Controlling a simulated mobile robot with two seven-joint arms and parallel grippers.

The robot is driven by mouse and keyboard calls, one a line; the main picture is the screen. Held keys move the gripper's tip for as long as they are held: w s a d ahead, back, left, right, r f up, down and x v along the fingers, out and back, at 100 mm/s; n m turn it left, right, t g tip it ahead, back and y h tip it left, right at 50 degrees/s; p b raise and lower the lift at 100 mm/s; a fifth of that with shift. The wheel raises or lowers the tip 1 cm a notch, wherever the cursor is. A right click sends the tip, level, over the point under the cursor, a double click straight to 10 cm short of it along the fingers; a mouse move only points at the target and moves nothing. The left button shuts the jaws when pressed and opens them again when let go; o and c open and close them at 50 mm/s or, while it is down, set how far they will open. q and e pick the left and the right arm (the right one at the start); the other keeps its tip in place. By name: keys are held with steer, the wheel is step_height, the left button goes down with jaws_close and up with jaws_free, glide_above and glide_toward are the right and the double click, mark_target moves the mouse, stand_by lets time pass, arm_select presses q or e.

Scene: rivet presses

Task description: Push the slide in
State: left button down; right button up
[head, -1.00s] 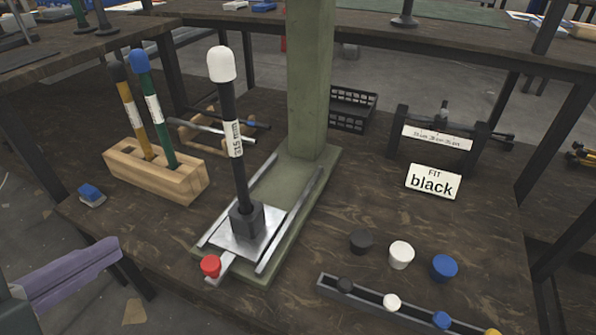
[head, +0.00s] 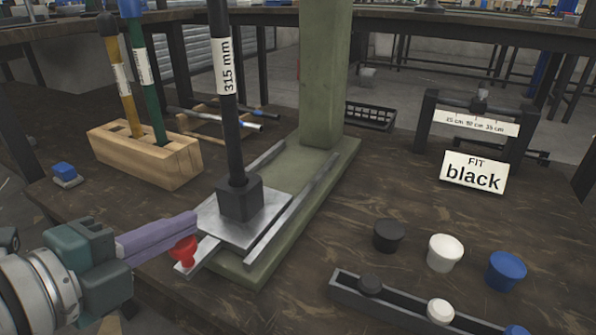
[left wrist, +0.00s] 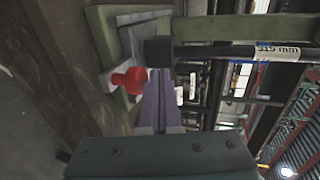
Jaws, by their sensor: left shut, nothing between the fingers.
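The slide (head: 262,218) is a flat metal plate between two rails on the green press base (head: 253,275). A black socket on it holds an upright black rod (head: 229,130) labelled 315 mm. A red knob (head: 184,250) sits on the slide's front tongue. My left gripper (head: 190,226) is shut and empty, its purple fingers at the red knob in the head view. In the left wrist view the fingertips (left wrist: 160,75) lie beside the red knob (left wrist: 130,80); I cannot tell whether they touch it. My right gripper is not in view.
A wooden block (head: 150,155) with two rods stands at the left. Black, white and blue caps (head: 445,252) and a cap rail (head: 400,305) are at the right. A "FIT black" sign (head: 474,172) stands behind them. The green column (head: 323,80) rises behind the slide.

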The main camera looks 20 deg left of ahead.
mark_target(228, 197)
arm_select(q)
steer(key=x, duration=0.1)
steer(key=b+x, duration=0.1)
steer(key=x, duration=0.2)
steer(key=shift+w+r+b, duration=0.2)
steer(key=shift+w+b, duration=0.15)
steer(key=shift+w+r, duration=0.1)
steer(key=shift+w, duration=0.5)
steer(key=shift+d, duration=0.1)
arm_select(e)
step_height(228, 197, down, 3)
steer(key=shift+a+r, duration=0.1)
